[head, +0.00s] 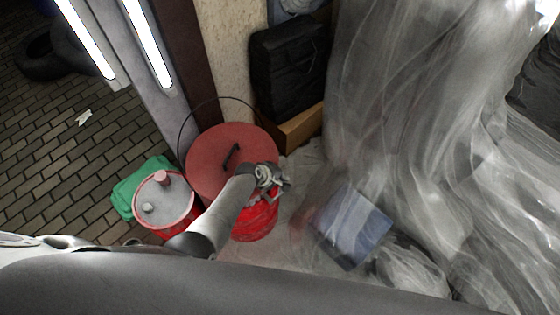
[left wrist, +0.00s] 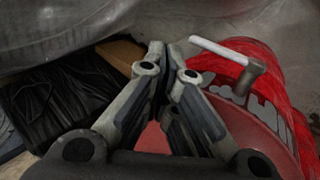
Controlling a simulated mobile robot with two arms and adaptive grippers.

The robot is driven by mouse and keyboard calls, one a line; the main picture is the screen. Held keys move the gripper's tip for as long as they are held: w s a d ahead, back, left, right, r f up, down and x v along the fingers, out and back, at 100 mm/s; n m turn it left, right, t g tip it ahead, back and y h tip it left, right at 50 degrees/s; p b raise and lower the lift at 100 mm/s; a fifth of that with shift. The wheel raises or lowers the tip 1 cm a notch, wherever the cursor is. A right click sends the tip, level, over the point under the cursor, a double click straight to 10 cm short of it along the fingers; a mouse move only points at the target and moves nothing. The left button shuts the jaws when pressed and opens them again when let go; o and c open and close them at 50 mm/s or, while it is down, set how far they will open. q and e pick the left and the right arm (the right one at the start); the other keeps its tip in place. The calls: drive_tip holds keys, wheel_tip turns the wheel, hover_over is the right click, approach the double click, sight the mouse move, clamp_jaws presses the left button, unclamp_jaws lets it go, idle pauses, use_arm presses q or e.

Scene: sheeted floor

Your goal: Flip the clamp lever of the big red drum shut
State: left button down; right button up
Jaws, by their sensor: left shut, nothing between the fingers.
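The big red drum (head: 215,150) stands upright left of centre in the head view, with a dark handle on its lid. In the left wrist view the red drum side (left wrist: 270,62) fills the right part. The clamp lever (left wrist: 218,50) is a pale rod on a grey-brown pivot at the drum's rim, and it sticks out away from the wall. My left gripper (head: 279,182) is over the drum's right edge. In the left wrist view its fingertips (left wrist: 171,52) are together and empty, just left of the lever's free end. The lever is hard to make out in the head view. My right gripper is not in view.
A smaller red drum with a grey top (head: 165,200) and a green container (head: 140,185) stand at left. A black bag (head: 290,68) is behind by the wall. A blue box (head: 352,228) lies at right under clear sheeting (head: 420,130).

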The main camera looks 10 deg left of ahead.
use_arm(q)
wheel_tip(320, 180, up, 8)
drive_tip(key=p, duration=0.1)
drive_tip(key=shift+f+p, duration=0.2)
drive_tip(key=shift+p, duration=0.1)
idle(0.3)
